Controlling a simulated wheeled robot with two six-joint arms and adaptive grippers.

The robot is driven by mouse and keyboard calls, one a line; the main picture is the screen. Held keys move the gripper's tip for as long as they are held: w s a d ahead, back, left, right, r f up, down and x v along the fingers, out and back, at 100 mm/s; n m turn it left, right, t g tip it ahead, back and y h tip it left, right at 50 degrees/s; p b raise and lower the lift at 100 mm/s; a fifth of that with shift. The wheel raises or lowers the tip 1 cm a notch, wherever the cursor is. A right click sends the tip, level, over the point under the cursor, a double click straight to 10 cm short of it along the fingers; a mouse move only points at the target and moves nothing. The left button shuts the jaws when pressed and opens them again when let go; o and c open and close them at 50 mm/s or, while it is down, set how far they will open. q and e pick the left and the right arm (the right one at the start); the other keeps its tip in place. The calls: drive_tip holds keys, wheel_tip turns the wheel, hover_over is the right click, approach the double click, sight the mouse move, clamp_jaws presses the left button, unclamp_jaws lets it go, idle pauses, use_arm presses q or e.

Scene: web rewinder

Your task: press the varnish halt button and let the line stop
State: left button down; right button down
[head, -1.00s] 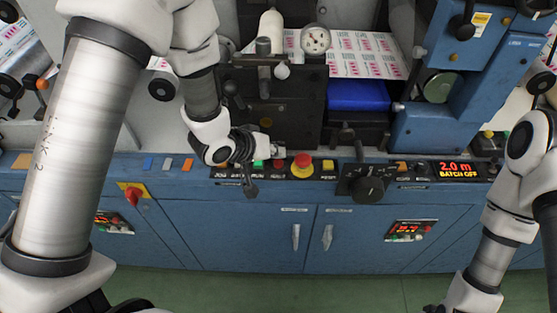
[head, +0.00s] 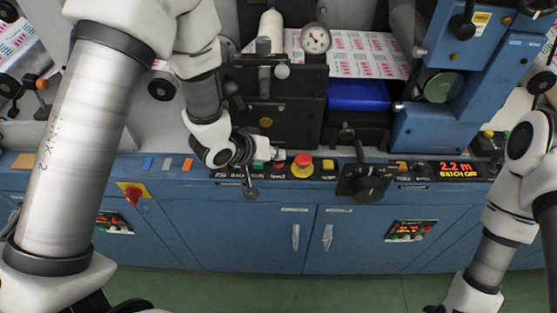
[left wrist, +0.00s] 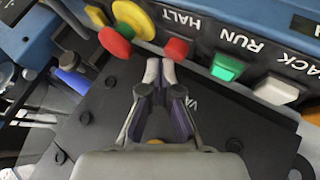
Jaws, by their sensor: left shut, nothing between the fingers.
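The red square halt button (left wrist: 177,49) sits on the dark control strip under the printed word HALT. It also shows in the head view (head: 280,165). My left gripper (left wrist: 160,68) is shut and empty. Its fingertips are right at the near edge of the red button; I cannot tell whether they touch it. In the head view my left gripper (head: 277,155) hangs over the strip, by the red button. The letters "VA" show on the dark plate under the fingers. My right gripper is out of view.
A green RUN button (left wrist: 227,67) and a white button (left wrist: 276,91) sit on one side. A red mushroom button (head: 303,160) on a yellow base is close on the other. A black handle (head: 368,186) projects further right. The display (head: 459,171) reads 2.2 m, BATCH OFF.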

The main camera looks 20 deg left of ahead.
sight(276, 163)
use_arm(q)
drive_tip(key=shift+f, duration=0.55)
drive_tip(key=shift+r, duration=0.1)
idle(0.5)
drive_tip(key=shift+r+p, duration=0.75)
drive_tip(key=shift+r, duration=0.1)
wheel_tip(276, 163, up, 5)
drive_tip(key=p, duration=0.5)
drive_tip(key=shift+r, duration=0.1)
idle(0.4)
